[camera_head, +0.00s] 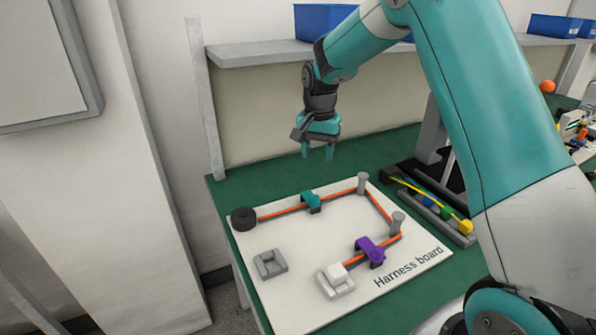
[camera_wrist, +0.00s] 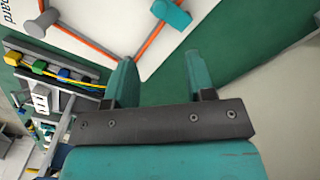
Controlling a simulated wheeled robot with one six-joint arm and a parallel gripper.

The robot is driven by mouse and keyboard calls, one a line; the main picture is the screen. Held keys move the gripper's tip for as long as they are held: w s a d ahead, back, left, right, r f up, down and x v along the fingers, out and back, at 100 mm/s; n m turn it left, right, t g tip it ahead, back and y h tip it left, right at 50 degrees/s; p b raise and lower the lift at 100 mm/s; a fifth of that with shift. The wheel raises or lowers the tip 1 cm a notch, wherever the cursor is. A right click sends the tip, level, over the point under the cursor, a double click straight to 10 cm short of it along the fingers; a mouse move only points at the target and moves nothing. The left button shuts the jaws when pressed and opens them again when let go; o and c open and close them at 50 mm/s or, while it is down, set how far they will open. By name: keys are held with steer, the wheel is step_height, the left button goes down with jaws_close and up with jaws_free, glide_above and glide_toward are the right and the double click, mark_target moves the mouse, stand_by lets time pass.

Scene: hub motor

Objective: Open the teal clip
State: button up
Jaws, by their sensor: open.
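The teal clip (camera_head: 311,201) sits on the white harness board (camera_head: 300,237), over the orange cable (camera_head: 280,212) along the board's far side. It also shows in the wrist view (camera_wrist: 172,14) near the top edge. From these views I cannot tell for certain whether the clip is shut. My gripper (camera_head: 318,153) is open and empty, pointing down above the green table behind the board, apart from the clip. Its two teal fingers (camera_wrist: 158,75) stand wide apart in the wrist view. A purple clip (camera_head: 370,250) sits over the cable nearer the front.
A black round part (camera_head: 243,218), grey posts (camera_head: 362,183) and a white connector (camera_head: 335,280) in a grey holder are on the board. An empty-looking grey holder (camera_head: 269,263) lies left. A tray of coloured connectors (camera_head: 430,205) lies right. A shelf (camera_head: 270,52) with blue bins stands behind.

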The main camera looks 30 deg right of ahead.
steer(key=s+a+r+n, duration=0.4)
steer(key=s+a+r, duration=0.1)
steer(key=a+r, duration=0.15)
steer(key=s+a+r+n+y, duration=0.1)
steer(key=s+a+r+n, duration=0.1)
steer(key=s, duration=0.5)
steer(key=s+a+r+n+y, duration=0.1)
steer(key=s+a+r+n, duration=0.1)
steer(key=s+a+n, duration=0.3)
steer(key=s+a, duration=0.2)
steer(key=s, duration=0.1)
steer(key=shift+s+r+t+y+p, duration=0.2)
steer(key=shift+t+y+p, duration=0.1)
steer(key=shift+y, duration=0.1)
